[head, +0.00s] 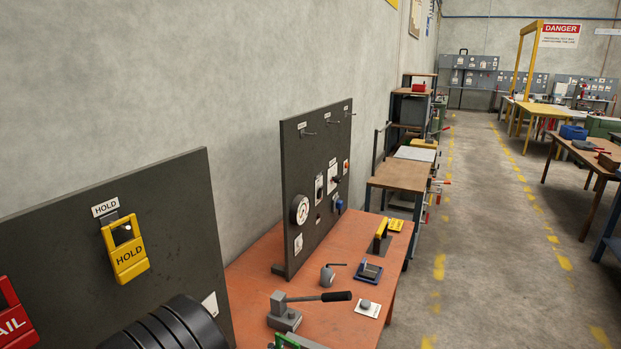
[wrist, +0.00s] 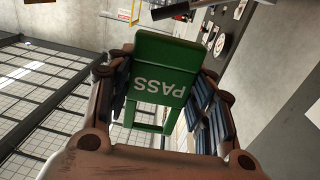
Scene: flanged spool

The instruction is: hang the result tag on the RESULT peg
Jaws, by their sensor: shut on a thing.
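My gripper (wrist: 160,100) is shut on the green PASS tag (wrist: 165,62) in the wrist view, with dark finger pads on both its sides. The tag's lettering reads upside down there, and its lower end is an open green frame. The gripper does not show clearly in the head view. In the head view, pegs (head: 308,133) with small labels stick out near the top of the dark panel (head: 295,215) at centre. These labels are too small to read, so I cannot tell which peg is RESULT. The pegs in view there look bare.
On the near dark panel (head: 185,190), a yellow HOLD tag (head: 126,255) hangs under a HOLD label; a red FAIL tag (head: 12,318) is at the left edge. A black-handled lever tool (head: 290,312) and other small items stand on the orange bench (head: 335,245). The aisle at right is clear.

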